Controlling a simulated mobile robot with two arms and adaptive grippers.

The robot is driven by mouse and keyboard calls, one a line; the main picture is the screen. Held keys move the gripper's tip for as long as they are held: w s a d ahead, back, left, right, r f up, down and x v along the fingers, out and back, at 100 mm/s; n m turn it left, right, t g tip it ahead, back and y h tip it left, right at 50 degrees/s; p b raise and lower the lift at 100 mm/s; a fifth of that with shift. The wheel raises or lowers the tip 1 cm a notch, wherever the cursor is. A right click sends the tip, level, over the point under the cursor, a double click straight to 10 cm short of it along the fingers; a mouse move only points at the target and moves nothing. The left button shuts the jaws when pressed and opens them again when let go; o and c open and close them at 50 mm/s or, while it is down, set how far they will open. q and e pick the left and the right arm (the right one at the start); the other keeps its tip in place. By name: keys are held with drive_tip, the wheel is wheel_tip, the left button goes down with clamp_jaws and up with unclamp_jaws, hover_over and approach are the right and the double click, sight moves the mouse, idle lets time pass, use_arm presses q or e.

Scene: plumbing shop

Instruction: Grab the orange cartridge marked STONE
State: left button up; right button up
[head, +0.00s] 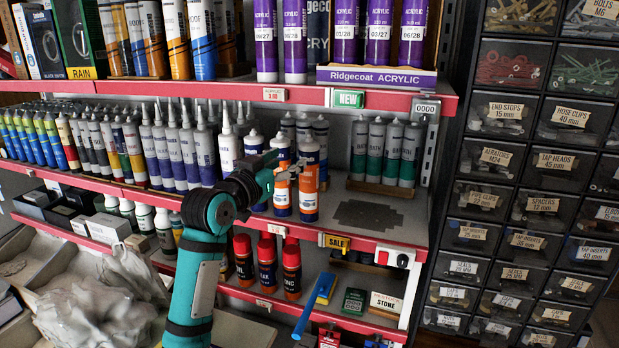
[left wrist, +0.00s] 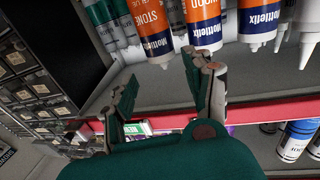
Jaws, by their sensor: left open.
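Two orange, white and blue cartridges stand upright side by side at the front of the middle shelf in the head view. The right one (head: 309,180) appears to be the one marked STONE. The STONE cartridge (left wrist: 148,22) shows upside down in the left wrist view, its label readable. Its orange neighbour (left wrist: 203,18) stands beside it with a different, partly cut-off word. My left gripper (head: 287,170) is open and empty in front of the pair, partly covering the left one. In the left wrist view its fingers (left wrist: 166,82) are spread, with STONE's nozzle beyond the gap. My right gripper is not seen.
White-nozzled cartridges (head: 205,155) crowd the shelf to the left. Green-based cartridges (head: 390,152) stand behind right. A bare grey patch (head: 367,215) lies to the right of the orange pair. The purple acrylic shelf (head: 376,76) overhangs above; red-capped bottles (head: 267,265) stand below.

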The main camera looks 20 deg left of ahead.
sight(304, 152)
use_arm(q)
drive_tip(key=p+x, duration=0.1)
drive_tip(key=x, duration=0.4)
drive_tip(key=shift+w+p, duration=0.3)
drive_tip(key=shift+w, duration=0.1)
drive_tip(key=shift+w+d+r+p, duration=0.1)
drive_tip(key=shift+w+p, duration=0.25)
drive_tip(key=p+x, duration=0.1)
drive_tip(key=x, duration=0.2)
drive_tip(key=shift+w+p, duration=0.25)
drive_tip(key=shift+p, duration=0.15)
drive_tip(key=shift+w+d+f, duration=0.15)
drive_tip(key=shift+w+f, duration=0.15)
drive_tip(key=shift+w, duration=0.2)
drive_tip(key=shift+s, duration=0.1)
drive_tip(key=c, duration=0.6)
clamp_jaws()
drive_tip(key=shift+r, duration=0.1)
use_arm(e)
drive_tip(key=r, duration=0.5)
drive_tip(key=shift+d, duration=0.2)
